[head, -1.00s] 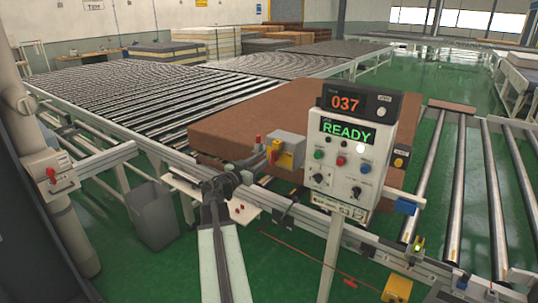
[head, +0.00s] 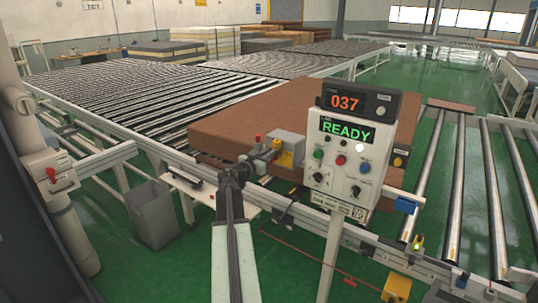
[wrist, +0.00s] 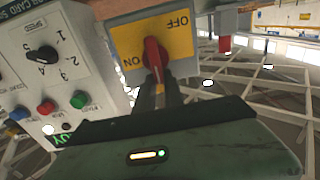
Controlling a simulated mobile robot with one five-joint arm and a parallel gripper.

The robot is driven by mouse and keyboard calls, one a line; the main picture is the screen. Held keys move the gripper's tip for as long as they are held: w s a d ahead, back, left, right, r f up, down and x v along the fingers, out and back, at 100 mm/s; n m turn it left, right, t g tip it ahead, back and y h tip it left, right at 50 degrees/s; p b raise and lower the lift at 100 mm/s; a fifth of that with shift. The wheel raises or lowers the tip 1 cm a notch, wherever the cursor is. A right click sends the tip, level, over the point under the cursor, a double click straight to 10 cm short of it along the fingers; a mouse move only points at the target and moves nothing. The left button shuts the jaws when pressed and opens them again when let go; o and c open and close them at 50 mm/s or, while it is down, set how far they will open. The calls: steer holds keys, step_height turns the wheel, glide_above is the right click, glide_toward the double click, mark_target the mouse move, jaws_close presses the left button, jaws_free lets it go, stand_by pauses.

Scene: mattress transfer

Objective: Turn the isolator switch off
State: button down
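The isolator switch is a red handle (wrist: 153,55) on a yellow plate (wrist: 181,44) marked ON and OFF, on a grey box. In the wrist view the lettering is upside down and the handle stands roughly upright. Which mark it points to is unclear. In the head view the grey and yellow isolator box (head: 287,147) sits on the conveyor rail, left of the control panel. My gripper (wrist: 160,88) has its dark fingertips at the handle's lower end. A narrow gap shows between the fingers, but whether they touch the handle is unclear. My gripper also shows in the head view (head: 250,165).
The control panel (head: 345,150) reads READY and stands close right of the box; its knobs and buttons (wrist: 78,100) show at left in the wrist view. A brown mattress (head: 230,125) lies behind. Another red switch (head: 51,174) is on the left post. A grey bin (head: 153,215) stands below.

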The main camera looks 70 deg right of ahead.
steer(key=shift+w+d+f+n+b, duration=0.1)
steer(key=shift+w+f+n+b, duration=0.4)
steer(key=shift+n, duration=2.5)
steer(key=shift+w+d+f+n+b, duration=0.15)
steer(key=shift+w+f+n+b, duration=0.3)
steer(key=shift+n, duration=2.55)
steer(key=shift+w+d+f+n+b, duration=0.1)
steer(key=shift+w+f+n+b, duration=0.4)
steer(key=shift+n, duration=2.5)
steer(key=shift+s, duration=0.1)
steer(key=c, duration=1.4)
jaws_free()
steer(key=shift+c, duration=0.2)
steer(key=shift+d+f, duration=0.1)
steer(key=v, duration=0.8)
